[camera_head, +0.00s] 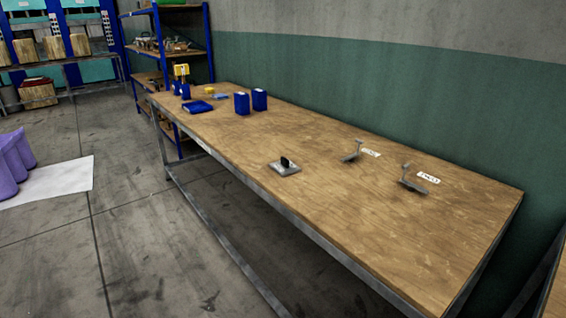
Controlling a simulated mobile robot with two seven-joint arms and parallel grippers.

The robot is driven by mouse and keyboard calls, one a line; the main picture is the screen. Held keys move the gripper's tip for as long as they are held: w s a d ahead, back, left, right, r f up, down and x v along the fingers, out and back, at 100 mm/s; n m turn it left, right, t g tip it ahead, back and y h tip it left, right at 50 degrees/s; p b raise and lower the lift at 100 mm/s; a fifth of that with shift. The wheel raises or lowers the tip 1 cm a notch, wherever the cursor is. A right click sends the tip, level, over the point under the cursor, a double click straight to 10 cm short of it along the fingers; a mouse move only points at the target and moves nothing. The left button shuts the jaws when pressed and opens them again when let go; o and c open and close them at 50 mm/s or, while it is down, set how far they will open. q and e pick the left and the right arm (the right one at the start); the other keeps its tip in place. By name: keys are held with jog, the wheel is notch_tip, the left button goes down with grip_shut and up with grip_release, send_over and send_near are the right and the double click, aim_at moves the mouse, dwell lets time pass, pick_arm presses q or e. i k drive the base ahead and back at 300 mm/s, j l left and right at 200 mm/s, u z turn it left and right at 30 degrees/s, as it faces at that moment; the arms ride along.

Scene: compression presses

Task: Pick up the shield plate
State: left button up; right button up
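A flat, light grey metal plate with a black upright grip (284,167) lies on the wooden table, near its front edge in the middle; it looks like the shield plate, but I cannot tell for sure. Two grey metal pieces lie to its right near the wall: one bracket-like piece (352,155) beside a white label, and another (413,183) beside a second white label. The label text is too small to read surely. Neither of my grippers shows in the head view.
The long wooden table (450,248) has a metal frame and a green wall behind it. Blue boxes (242,103), a flat blue item (198,107) and small yellow items stand at its far left end. Blue shelving (180,45) is behind.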

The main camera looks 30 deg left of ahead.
aim_at(284, 167)
jog(key=i+j, duration=0.15)
jog(key=j, duration=0.2)
jog(key=i+j, duration=0.1)
jog(key=j, duration=0.25)
jog(key=i+j, duration=0.15)
jog(key=j, duration=0.15)
jog(key=i+j, duration=0.15)
jog(key=j, duration=0.2)
jog(key=i+j, duration=0.1)
jog(key=j, duration=0.25)
jog(key=i+z, duration=0.05)
